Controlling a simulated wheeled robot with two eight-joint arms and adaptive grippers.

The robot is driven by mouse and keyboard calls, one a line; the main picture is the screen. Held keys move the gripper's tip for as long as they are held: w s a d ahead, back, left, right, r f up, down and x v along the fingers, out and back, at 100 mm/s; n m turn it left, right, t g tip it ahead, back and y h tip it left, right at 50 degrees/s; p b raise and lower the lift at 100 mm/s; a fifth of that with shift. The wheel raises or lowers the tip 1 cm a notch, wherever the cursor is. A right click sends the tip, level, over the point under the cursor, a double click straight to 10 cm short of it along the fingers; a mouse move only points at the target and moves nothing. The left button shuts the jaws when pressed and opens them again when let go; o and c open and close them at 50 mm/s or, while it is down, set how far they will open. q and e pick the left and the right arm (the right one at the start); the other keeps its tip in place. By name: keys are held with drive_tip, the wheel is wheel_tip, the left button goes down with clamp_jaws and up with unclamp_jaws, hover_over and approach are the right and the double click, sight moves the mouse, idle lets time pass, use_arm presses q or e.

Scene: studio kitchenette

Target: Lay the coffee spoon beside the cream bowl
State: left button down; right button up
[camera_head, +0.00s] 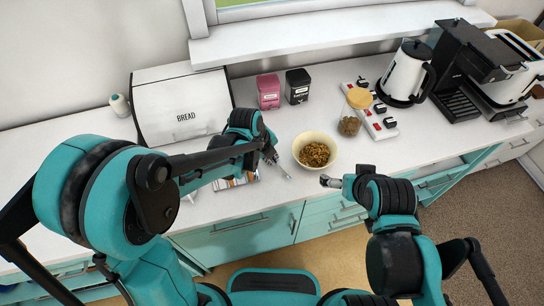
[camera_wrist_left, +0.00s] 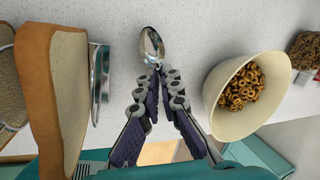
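The cream bowl (camera_head: 299,152) stands on the white counter, holding brown ring-shaped cereal. It also shows at the right of the left wrist view (camera_wrist_left: 217,88). The metal coffee spoon (camera_wrist_left: 151,42) sits at the fingertips of my left gripper (camera_wrist_left: 161,76), its rounded end pointing away from the fingers. The fingers close in on its handle, most of which is hidden.
A bread bin (camera_head: 181,108), a pink canister (camera_head: 268,91) and a black canister (camera_head: 297,86) stand behind. A bread-like brown piece (camera_wrist_left: 60,90) is left of my left gripper.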

use_arm(q)
drive_tip(key=shift+f+b, duration=0.45)
drive_tip(key=shift+f, duration=0.1)
idle(0.4)
drive_tip(key=c, duration=1.6)
unclamp_jaws()
drive_tip(key=shift+c, duration=0.2)
